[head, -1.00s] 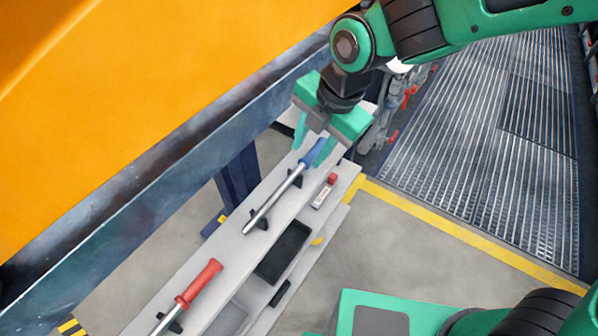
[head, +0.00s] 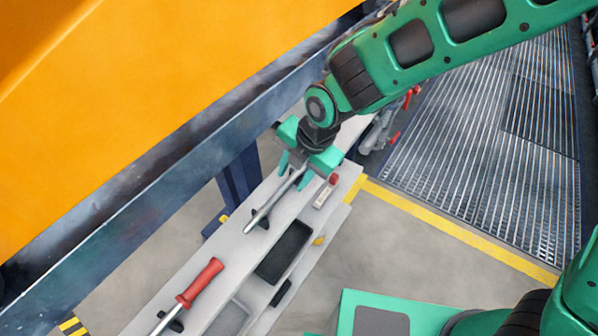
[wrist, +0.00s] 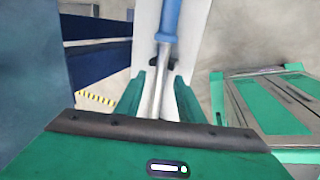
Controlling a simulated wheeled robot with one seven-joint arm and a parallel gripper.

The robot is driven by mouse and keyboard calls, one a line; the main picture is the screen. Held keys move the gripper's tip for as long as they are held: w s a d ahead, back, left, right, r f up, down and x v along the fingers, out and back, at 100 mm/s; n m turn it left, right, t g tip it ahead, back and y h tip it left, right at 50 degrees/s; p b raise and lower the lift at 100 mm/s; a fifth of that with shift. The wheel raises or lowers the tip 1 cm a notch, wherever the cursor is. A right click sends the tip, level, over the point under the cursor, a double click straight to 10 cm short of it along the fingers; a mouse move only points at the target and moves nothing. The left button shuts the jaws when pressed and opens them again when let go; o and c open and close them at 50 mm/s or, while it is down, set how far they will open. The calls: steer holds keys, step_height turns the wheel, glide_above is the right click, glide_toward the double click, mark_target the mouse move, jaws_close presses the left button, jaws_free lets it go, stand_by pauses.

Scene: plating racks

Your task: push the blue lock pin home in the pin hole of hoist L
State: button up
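The blue lock pin has a blue handle (wrist: 170,16) and a metal shaft, and lies on dark cradles on a light grey shelf (head: 190,258). In the head view its shaft (head: 265,212) shows, and my gripper hides the handle. My gripper (head: 294,178) is over the pin, fingers pointing down at it. In the wrist view the fingers (wrist: 160,80) stand apart on both sides of the shaft, with visible gaps, so it is open. I cannot make out the pin hole of hoist L in these views.
A red-handled pin (head: 203,282) lies on the same shelf, nearer. A small red-capped item (head: 326,190) and a black tray (head: 284,250) are to the right. A dark steel beam (head: 130,220) and a big orange body (head: 130,90) border the shelf on the left.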

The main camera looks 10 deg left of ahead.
steer(key=shift+a+f, duration=0.1)
steer(key=shift+f, duration=0.25)
steer(key=shift+w, duration=0.1)
jaws_close()
steer(key=shift+r, duration=0.1)
